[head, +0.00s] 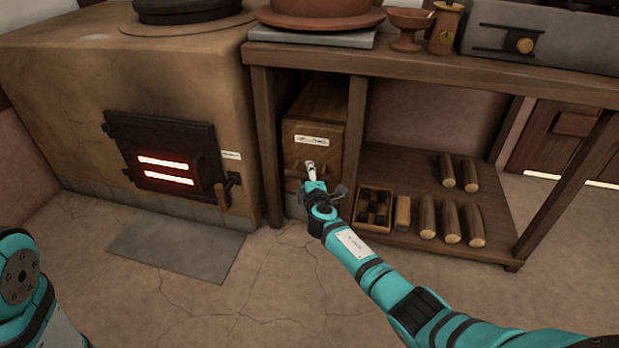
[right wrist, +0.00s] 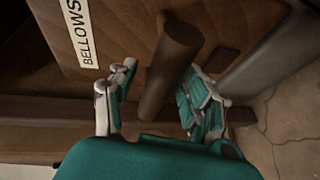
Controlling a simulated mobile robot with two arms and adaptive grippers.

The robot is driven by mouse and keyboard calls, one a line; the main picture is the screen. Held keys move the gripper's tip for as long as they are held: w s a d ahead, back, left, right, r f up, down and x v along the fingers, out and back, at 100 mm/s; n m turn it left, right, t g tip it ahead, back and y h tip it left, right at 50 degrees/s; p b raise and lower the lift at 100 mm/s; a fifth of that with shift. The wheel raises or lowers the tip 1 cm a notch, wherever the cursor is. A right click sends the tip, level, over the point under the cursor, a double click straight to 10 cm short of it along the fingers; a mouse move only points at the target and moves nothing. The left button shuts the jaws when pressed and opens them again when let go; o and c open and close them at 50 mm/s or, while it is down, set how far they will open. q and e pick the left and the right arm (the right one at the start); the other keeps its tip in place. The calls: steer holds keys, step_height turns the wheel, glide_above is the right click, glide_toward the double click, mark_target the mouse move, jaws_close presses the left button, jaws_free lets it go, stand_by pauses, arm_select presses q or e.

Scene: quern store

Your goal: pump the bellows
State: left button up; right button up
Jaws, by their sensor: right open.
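The bellows is a brown wooden box (head: 318,108) under the bench, to the right of the stove, with a white label on its front. In the right wrist view the label (right wrist: 84,34) reads BELLOWS, and a dark wooden handle (right wrist: 170,72) sticks out from the box front. My right gripper (head: 311,172) is at the box front, below the label. In the right wrist view its open fingers (right wrist: 160,92) stand on either side of the handle, with gaps visible. The handle is mostly hidden behind the gripper in the head view. My left gripper is out of the picture.
A clay stove (head: 60,90) with a glowing, closed fire door (head: 165,150) stands left. A grey floor plate (head: 180,246) lies before it. The lower shelf (head: 400,165) holds several logs (head: 450,220) and a compartment box (head: 373,208) right of my gripper. Bench legs flank the bellows.

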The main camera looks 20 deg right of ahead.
steer(key=shift+s, duration=0.1)
steer(key=v, duration=1.1)
steer(key=shift+s, duration=0.35)
steer(key=shift+a+r, duration=0.15)
stand_by(1.4)
